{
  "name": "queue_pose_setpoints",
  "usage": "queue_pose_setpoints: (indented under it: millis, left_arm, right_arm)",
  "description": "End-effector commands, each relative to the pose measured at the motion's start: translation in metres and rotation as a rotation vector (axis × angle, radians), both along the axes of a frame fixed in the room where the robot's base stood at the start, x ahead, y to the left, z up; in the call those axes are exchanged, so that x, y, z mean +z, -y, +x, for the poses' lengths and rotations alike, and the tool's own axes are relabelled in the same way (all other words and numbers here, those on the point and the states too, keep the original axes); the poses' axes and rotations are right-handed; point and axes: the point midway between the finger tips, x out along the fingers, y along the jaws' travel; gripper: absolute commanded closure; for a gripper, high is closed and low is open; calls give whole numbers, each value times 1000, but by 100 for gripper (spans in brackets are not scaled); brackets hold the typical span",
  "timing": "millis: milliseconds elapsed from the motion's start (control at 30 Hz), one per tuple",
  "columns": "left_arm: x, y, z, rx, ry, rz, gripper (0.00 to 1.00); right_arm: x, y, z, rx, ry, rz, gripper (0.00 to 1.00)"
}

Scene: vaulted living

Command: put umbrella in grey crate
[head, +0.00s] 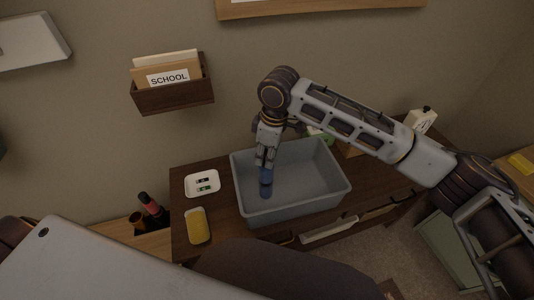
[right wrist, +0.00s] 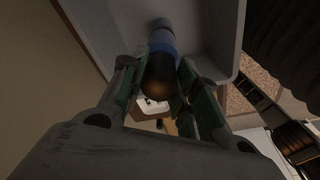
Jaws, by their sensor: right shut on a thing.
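The umbrella (head: 266,183) is a short, folded, blue one. My right gripper (head: 266,160) is shut on its upper end and holds it upright inside the grey crate (head: 296,207), near the crate's left wall. I cannot tell whether its lower end touches the crate floor. In the right wrist view the umbrella (right wrist: 161,45), with a dark end and a blue body, sits between the fingers of my right gripper (right wrist: 160,85), and the grey crate wall (right wrist: 232,40) is beside it. My left gripper is not in view.
The crate stands on a dark wooden cabinet. A white tray (head: 202,184) with small batteries and a yellow case (head: 197,226) lie left of it. A white bottle (head: 420,120) stands at the back right. A wall holder (head: 174,97) with a SCHOOL card hangs above.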

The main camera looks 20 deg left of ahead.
Motion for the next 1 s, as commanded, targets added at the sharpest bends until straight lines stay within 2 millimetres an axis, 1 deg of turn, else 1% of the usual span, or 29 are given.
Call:
queue_pose_setpoints:
  millis: [300,333,467,500,867,1000]
  left_arm:
    - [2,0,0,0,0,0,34]
    - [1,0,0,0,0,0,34]
    - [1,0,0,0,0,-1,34]
    - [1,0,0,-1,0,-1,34]
    - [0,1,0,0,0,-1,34]
    - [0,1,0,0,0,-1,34]
  right_arm:
    - [-1,0,0,0,0,0,100]
    - [-2,0,0,0,0,0,65]
    - [-2,0,0,0,0,-1,49]
    - [-2,0,0,0,0,-1,46]
    - [-1,0,0,0,1,-1,46]
    - [4,0,0,0,1,0,46]
